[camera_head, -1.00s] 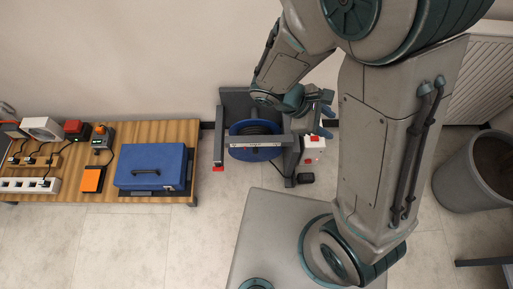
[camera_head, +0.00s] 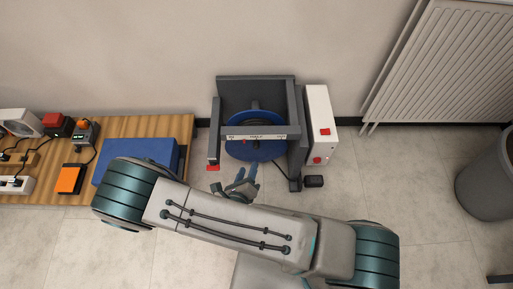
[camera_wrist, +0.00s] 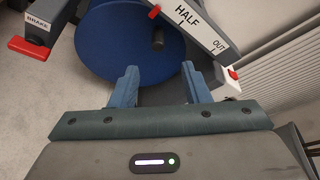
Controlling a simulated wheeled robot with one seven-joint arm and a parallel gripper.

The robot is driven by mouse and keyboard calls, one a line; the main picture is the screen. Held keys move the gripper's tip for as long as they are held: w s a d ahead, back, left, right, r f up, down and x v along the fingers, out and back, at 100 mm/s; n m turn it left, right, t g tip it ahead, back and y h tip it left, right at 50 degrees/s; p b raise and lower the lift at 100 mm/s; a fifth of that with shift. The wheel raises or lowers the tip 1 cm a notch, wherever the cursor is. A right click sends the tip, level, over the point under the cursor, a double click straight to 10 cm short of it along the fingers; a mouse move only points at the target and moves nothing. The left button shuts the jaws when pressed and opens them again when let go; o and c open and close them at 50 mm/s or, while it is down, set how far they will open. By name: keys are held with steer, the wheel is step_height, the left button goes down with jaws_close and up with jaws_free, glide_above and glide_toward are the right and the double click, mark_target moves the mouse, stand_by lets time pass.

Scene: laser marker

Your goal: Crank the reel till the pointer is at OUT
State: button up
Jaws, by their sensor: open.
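The reel (camera_head: 243,151) is a blue disc in a dark grey frame (camera_head: 228,93), and its disc fills the upper middle of the wrist view (camera_wrist: 115,45). A dark knob, apparently the crank handle (camera_wrist: 157,38), stands out from the disc. A white scale bar (camera_wrist: 195,25) crosses above it and reads HALF and OUT. A small red pointer (camera_wrist: 153,12) is on the bar, left of HALF and away from OUT. My gripper (camera_wrist: 160,68) is open and empty, its fingers below and either side of the knob, apart from it. It also shows below the reel in the head view (camera_head: 240,183).
A red-ended lever labelled BRAKE (camera_wrist: 30,45) juts out at the left of the frame. A white box with red buttons (camera_head: 319,125) stands right of the reel. A wooden table (camera_head: 180,130) with a blue case is at left. A radiator and grey bin are at right.

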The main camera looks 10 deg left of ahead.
mark_target(255, 148)
steer(key=b+x, duration=0.1)
steer(key=x, duration=0.3)
steer(key=b+x, duration=0.2)
steer(key=x, duration=0.2)
steer(key=b+x, duration=0.1)
steer(key=x, duration=0.3)
steer(key=shift+w+f, duration=0.15)
steer(key=shift+f, duration=0.2)
steer(key=shift+w+b, duration=0.35)
steer(key=shift+w, duration=0.3)
jaws_close()
